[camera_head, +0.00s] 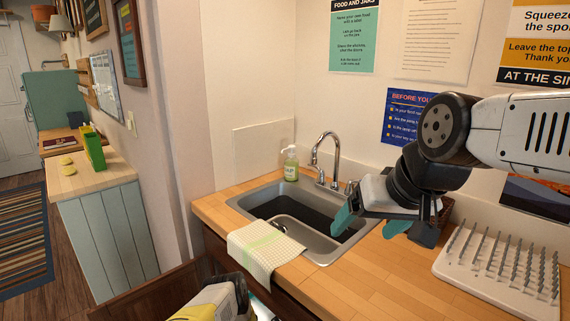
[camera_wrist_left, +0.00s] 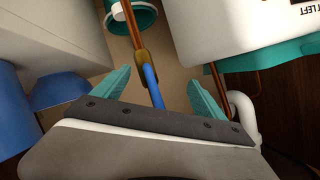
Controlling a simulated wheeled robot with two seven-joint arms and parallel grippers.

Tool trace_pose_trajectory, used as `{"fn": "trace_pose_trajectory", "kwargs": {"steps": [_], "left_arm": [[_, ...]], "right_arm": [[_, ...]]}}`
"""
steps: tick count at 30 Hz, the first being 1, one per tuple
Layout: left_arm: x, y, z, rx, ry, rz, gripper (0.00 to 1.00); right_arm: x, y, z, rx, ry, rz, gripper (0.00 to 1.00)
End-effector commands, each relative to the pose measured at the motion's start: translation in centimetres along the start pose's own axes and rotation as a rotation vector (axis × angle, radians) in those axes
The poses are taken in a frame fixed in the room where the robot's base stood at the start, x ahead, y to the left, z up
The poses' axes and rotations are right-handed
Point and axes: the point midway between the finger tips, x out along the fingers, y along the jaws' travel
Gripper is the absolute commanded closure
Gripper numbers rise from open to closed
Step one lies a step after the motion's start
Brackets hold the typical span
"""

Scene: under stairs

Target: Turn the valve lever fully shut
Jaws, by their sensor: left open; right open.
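In the left wrist view, a blue valve lever (camera_wrist_left: 153,88) extends from a brass valve body (camera_wrist_left: 146,70) on a copper pipe (camera_wrist_left: 131,25). The lever runs roughly in line with the visible pipe. My left gripper (camera_wrist_left: 158,90) is open, with its teal fingers on either side of the lever and apparent gaps on both sides. The lever's near end meets the gripper's edge in the picture; contact cannot be told. In the head view, my left arm reaches down at the bottom and its fingers are hidden. My right gripper (camera_head: 371,223) is open and empty above the counter near the sink.
A white box-like thing (camera_wrist_left: 235,30) and a blue object (camera_wrist_left: 18,110) crowd the left wrist view. A white curved pipe (camera_wrist_left: 245,118) is at right. Above are the sink (camera_head: 255,200), faucet (camera_head: 325,155), soap bottle (camera_head: 291,163), cloth (camera_head: 265,250) and drying rack (camera_head: 500,265).

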Motion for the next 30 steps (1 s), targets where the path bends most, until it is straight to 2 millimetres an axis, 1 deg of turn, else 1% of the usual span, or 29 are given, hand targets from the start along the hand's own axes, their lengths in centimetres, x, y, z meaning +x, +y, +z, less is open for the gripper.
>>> {"fn": "trace_pose_trajectory", "kwargs": {"steps": [1, 6, 11, 23, 30], "left_arm": [[-1.7, 5.8, 0.2, -0.05, -0.017, 0.065, 0.18], [-3.1, 5.8, 0.8, -0.05, -0.017, 0.065, 0.18], [-3.6, 5.5, 1.2, -0.05, -0.015, 0.063, 0.18], [-5.1, 2.8, 3.5, -0.051, -0.016, 0.064, 0.18], [-6.1, 0.8, 5.1, -0.047, -0.016, 0.059, 0.18]], "right_arm": [[0.0, 0.0, 0.0, 0.0, 0.0, 0.0, 0.18], [0.0, 0.0, 0.0, 0.0, 0.0, 0.0, 0.18], [0.0, 0.0, 0.0, 0.0, 0.0, 0.0, 0.18], [0.0, 0.0, 0.0, 0.0, 0.0, 0.0, 0.18], [0.0, 0.0, 0.0, 0.0, 0.0, 0.0, 0.18]]}}
